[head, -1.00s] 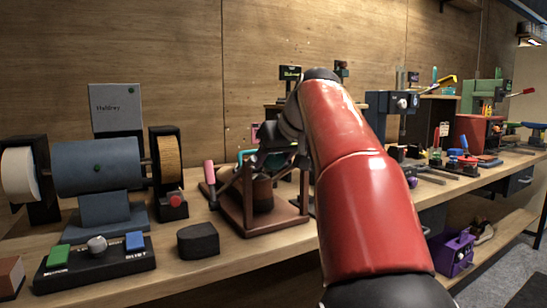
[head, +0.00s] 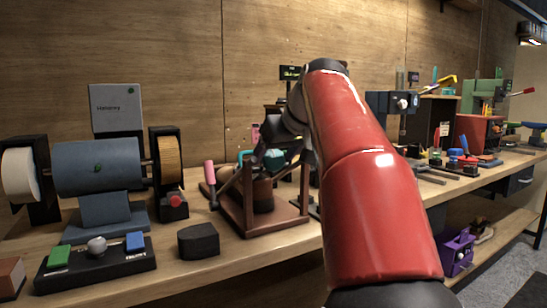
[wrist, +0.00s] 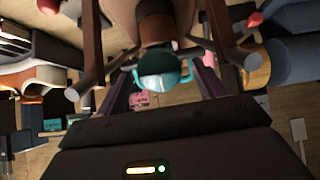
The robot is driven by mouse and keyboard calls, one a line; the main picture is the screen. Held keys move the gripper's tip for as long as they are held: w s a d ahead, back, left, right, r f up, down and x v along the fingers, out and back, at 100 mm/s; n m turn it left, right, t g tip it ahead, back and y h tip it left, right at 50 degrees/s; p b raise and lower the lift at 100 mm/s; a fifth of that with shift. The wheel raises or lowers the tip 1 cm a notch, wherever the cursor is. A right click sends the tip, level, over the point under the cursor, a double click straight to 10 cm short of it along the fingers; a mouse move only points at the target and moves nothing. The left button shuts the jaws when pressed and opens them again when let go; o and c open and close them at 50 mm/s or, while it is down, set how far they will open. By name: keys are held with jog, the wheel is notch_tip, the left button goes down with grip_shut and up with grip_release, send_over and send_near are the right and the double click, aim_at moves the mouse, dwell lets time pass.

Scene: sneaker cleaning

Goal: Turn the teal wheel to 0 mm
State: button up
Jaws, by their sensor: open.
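The teal wheel (wrist: 160,70) shows in the wrist view as a rounded teal piece near the middle, just beyond my gripper. My gripper (wrist: 163,84) is open, with its dark purple fingers on either side of the wheel; I cannot tell whether they touch it. In the head view, teal parts (head: 246,156) show at the top of a brown wooden frame (head: 262,215), partly covered by my wrist. The wheel's scale and its reading in mm cannot be made out.
The brown frame's posts and a pink-tipped lever (head: 210,172) stand close around my gripper. A blue-grey drum machine (head: 98,168) and a black block (head: 198,240) are to the left. A small dark display (head: 290,73) stands behind. More bench tools fill the right.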

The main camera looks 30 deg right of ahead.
jog(key=v, duration=0.5)
jog(key=shift+s+r+p, duration=0.25)
jog(key=shift+r+p, duration=0.05)
jog(key=shift+p, duration=0.05)
